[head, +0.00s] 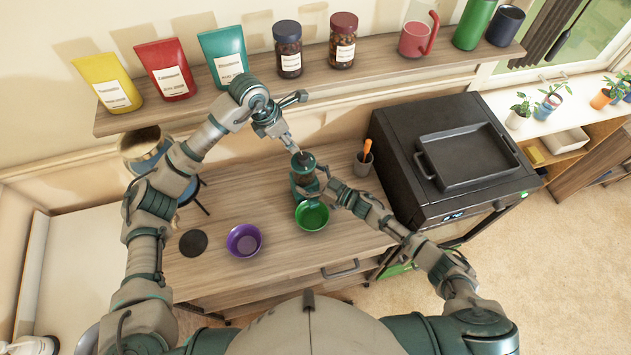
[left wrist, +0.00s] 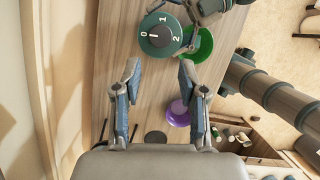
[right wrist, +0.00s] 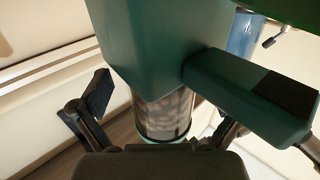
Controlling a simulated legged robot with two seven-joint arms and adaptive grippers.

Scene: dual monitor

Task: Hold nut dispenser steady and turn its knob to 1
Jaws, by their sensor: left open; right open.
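The nut dispenser (head: 305,178) stands on the wooden counter, with a dark green knob (left wrist: 160,34) on top marked 0, 1 and 2. In the left wrist view the knob's white mark points left, toward 0. My left gripper (head: 292,146) is open above the knob; its fingers (left wrist: 158,78) are apart and hold nothing. My right gripper (head: 328,184) is open beside the dispenser. In the right wrist view its fingers lie either side of the clear nut-filled cylinder (right wrist: 165,113), below a green block; contact cannot be told.
A green bowl (head: 312,216) sits right in front of the dispenser, and a purple bowl (head: 244,240) is further left. A cup with an orange-handled tool (head: 364,160) and a black oven (head: 455,170) stand to the right. A shelf (head: 350,80) with bags and jars runs behind.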

